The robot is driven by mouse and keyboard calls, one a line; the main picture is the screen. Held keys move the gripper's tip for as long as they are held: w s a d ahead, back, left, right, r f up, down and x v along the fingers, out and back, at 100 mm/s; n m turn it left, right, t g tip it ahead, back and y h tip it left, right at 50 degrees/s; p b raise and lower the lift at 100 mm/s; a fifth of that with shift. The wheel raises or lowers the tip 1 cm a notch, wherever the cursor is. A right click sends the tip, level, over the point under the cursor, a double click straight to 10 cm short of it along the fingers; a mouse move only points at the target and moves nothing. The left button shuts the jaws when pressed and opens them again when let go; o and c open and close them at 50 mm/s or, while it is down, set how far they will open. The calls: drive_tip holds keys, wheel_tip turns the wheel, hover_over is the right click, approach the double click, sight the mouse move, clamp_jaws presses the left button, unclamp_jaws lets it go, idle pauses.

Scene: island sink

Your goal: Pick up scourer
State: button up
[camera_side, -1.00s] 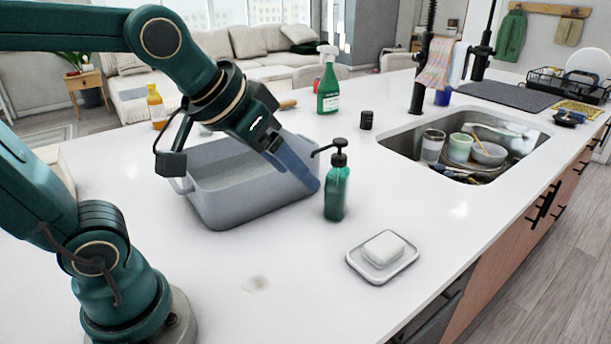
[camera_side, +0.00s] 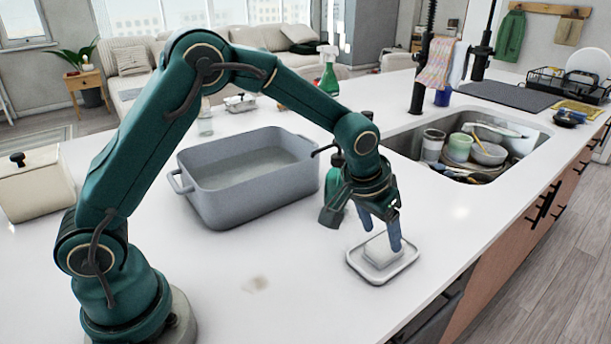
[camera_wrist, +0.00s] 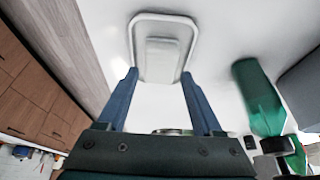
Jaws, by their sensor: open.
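A white rounded block (camera_side: 377,252) lies on a small pale dish (camera_side: 384,280) near the counter's front edge; it may be the scourer, but I cannot tell for sure. My gripper (camera_side: 381,234) points down over the dish with its blue fingers apart. One finger partly hides the block in the side view. In the wrist view, the block (camera_wrist: 162,60) lies ahead between the open fingers of my gripper (camera_wrist: 159,76), inside the dish rim (camera_wrist: 165,18). Nothing is held.
A green pump bottle (camera_side: 333,180) stands just behind my gripper, partly hidden. A grey tub (camera_side: 205,200) is to the left. The sink (camera_side: 405,145) with cups and dishes is behind right.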

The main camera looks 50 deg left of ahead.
sight(384, 244)
drive_tip(key=shift+x, duration=2.2)
clamp_jaws()
wheel_tip(384, 244, up, 10)
